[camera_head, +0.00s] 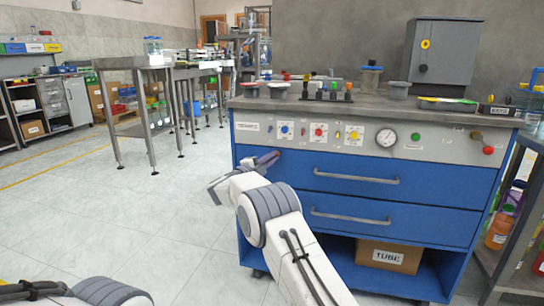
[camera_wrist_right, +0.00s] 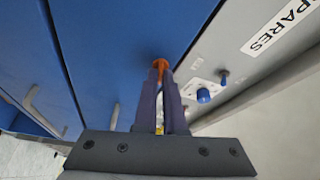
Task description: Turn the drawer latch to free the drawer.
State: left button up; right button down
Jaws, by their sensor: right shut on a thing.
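The drawer latch (camera_wrist_right: 160,63) is a small orange piece on the blue cabinet front in the right wrist view. My right gripper (camera_wrist_right: 160,78) is shut on it, with the dark fingers on either side. In the head view my right gripper (camera_head: 268,159) is at the upper left of the blue upper drawer (camera_head: 345,165), and the latch is hidden there behind the gripper. The upper drawer is flush with the cabinet, and its grey handle (camera_head: 356,177) is to the right of the gripper. My left gripper is out of view.
A lower drawer (camera_head: 375,229) and an open shelf with a brown box (camera_head: 390,257) are below. A grey panel with coloured knobs and a gauge (camera_head: 386,138) is above. Small tubs and bottles stand on the worktop (camera_head: 345,108). The floor at left is clear.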

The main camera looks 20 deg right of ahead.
jog(key=shift+r+m+g+y+p, duration=0.1)
jog(key=shift+m+g+y+p, duration=0.3)
jog(key=shift+m, duration=1.2)
jog(key=c, duration=1)
grip_release()
jog(key=p+v, duration=0.3)
jog(key=v, duration=0.7)
jog(key=shift+s+a, duration=0.15)
